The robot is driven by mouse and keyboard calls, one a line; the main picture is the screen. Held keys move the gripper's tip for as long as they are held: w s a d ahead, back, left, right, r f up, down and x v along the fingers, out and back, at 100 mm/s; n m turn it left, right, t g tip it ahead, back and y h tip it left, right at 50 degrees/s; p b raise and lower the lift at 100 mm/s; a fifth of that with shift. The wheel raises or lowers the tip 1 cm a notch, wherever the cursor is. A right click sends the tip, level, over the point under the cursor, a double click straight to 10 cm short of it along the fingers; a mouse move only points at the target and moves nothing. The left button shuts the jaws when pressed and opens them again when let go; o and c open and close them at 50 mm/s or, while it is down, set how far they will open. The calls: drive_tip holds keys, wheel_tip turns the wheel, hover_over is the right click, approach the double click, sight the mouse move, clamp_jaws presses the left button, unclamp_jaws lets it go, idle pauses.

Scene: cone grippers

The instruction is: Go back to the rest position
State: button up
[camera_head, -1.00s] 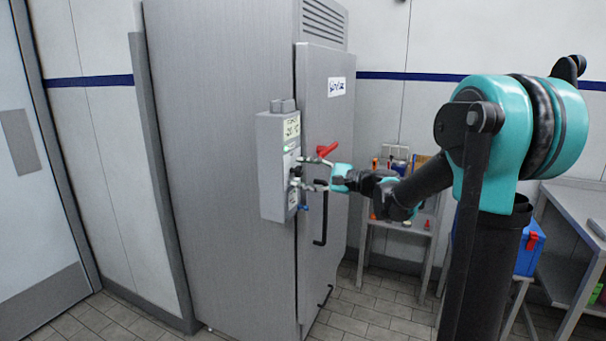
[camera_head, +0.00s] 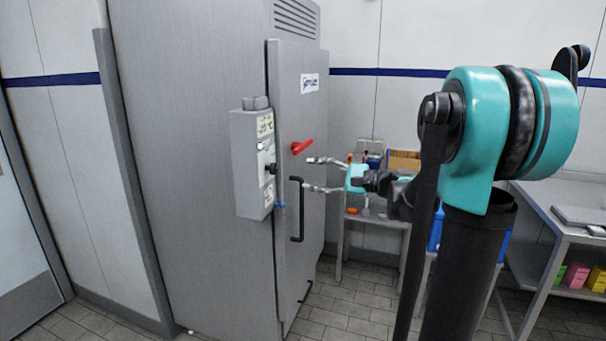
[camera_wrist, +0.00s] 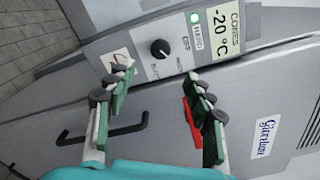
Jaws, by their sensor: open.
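My gripper (camera_head: 312,175) is open and empty, held in front of the grey cabinet's door, apart from the control box. Its two fingers also show in the wrist view (camera_wrist: 158,115), spread with nothing between them. The grey control box (camera_head: 252,165) sits on the cabinet's side, with a "-20 °C" label, a lit green lamp and a black knob (camera_wrist: 160,49). A red lever (camera_head: 302,147) is on the door near the upper finger. In the wrist view the red part is partly hidden by the right finger.
The tall grey cabinet (camera_head: 190,120) has a black door handle (camera_head: 297,210) close to my gripper. A small table (camera_head: 375,222) with tools stands behind my arm. A metal bench (camera_head: 565,215) with coloured boxes below is at the right. Tiled floor is clear in front.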

drive_tip(key=shift+d, duration=0.2)
drive_tip(key=s+a+f+n+g+h, duration=0.1)
drive_tip(key=s+f+h, duration=0.25)
drive_tip(key=f, duration=0.35)
drive_tip(key=s+f+n+h, duration=0.2)
drive_tip(key=s+f, duration=0.3)
drive_tip(key=f, duration=0.1)
drive_tip(key=s+d+f+n+g+h, duration=0.1)
drive_tip(key=s+d+f+n+h, duration=0.6)
drive_tip(key=s+d+f+h, duration=0.4)
drive_tip(key=s+d+f, duration=0.4)
drive_tip(key=f, duration=0.3)
drive_tip(key=shift+d+f, duration=0.15)
drive_tip(key=shift+d, duration=0.15)
drive_tip(key=shift+h, duration=0.25)
